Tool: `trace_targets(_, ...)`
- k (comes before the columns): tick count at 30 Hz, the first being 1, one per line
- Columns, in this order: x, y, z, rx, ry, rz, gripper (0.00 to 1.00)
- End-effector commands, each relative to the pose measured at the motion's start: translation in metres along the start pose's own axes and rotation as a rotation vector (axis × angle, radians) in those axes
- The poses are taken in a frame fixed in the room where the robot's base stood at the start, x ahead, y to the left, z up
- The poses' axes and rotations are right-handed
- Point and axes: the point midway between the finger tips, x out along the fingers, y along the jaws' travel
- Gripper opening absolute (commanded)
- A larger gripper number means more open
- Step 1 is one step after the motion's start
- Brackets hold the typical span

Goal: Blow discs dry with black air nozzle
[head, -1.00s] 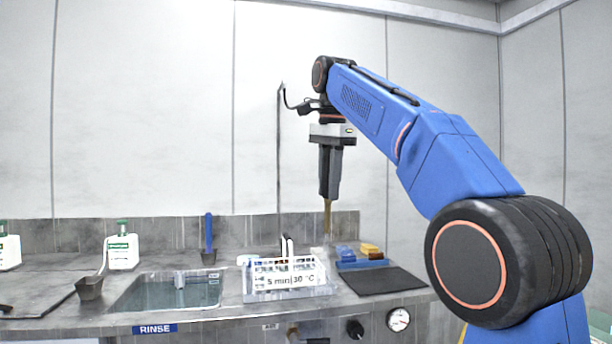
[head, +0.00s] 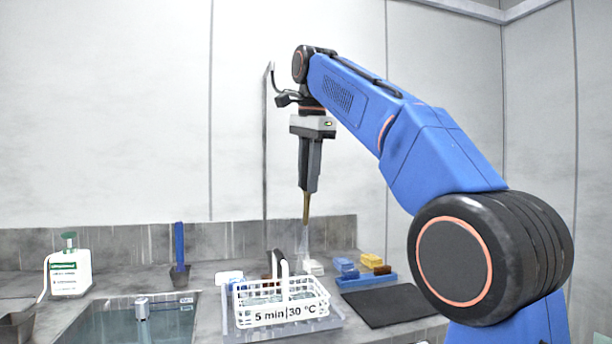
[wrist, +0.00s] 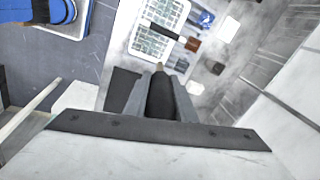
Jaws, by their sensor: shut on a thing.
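My gripper (head: 310,188) is shut on the black air nozzle (wrist: 160,97), which points down with its brass-coloured tip lowest. In the head view a faint pale jet spreads below the tip, over the counter behind the white wire basket (head: 262,318). The basket is labelled "5 min|30 °C", has an upright black-and-white handle and stands on a grey tray. In the wrist view the basket (wrist: 136,48) lies beyond the tip, with a grid of pale squares inside. I cannot make out single discs. The nozzle is apart from the basket.
A water-filled sink (head: 125,330) is left of the basket. A white bottle (head: 70,275) and a blue-handled brush (head: 180,255) stand behind it. A blue tray (head: 366,280) with yellow, blue and brown blocks and a black mat (head: 390,305) lie to the right.

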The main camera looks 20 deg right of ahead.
Motion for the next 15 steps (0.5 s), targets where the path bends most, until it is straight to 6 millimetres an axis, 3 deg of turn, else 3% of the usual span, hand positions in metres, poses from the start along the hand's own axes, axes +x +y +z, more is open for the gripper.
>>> trace_targets(15, 0.058, 0.012, 0.003, 0.000, 0.000, 0.002, 0.01)
